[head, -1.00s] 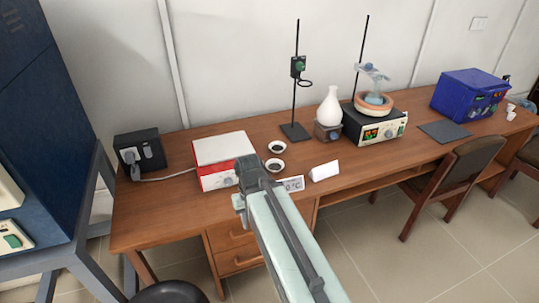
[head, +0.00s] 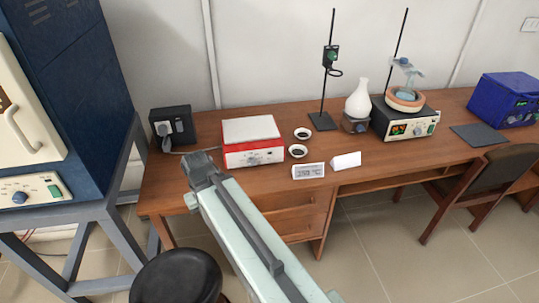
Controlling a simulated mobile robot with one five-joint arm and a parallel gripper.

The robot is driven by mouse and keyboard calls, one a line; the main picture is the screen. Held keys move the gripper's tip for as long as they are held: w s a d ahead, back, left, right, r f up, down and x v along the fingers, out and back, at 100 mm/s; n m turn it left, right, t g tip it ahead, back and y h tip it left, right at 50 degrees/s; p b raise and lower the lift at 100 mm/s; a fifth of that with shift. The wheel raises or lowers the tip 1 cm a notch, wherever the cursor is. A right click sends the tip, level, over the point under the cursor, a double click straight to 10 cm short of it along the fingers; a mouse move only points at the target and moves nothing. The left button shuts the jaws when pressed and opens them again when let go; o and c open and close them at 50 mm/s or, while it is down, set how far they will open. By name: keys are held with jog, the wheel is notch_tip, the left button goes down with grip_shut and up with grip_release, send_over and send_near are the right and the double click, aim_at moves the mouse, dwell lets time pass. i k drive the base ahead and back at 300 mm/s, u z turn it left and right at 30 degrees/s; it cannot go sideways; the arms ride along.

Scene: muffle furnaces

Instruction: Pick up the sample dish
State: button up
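Two small white dishes with dark contents sit on the wooden bench, just right of the red and white hotplate. The farther dish (head: 303,134) is close behind the nearer dish (head: 298,151). I cannot tell which one is the sample dish. My gripper (head: 194,178) is at the end of my pale arm, left of both dishes and near the front left part of the bench. It looks apart from the dishes. Its fingers are too small and dark to show whether they are open.
The hotplate (head: 252,142) stands between my gripper and the dishes. A digital display (head: 308,170) and white card (head: 346,160) stand in front of the dishes. A stand (head: 322,120) and white flask (head: 358,100) are behind right. A blue furnace (head: 75,90) is left, a black stool (head: 176,277) below.

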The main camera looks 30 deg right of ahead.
aim_at(298, 150)
jog(key=u, duration=2.25)
jog(key=k, duration=2.1)
jog(key=z, duration=0.7)
jog(key=i, duration=1.5)
jog(key=u, duration=0.05)
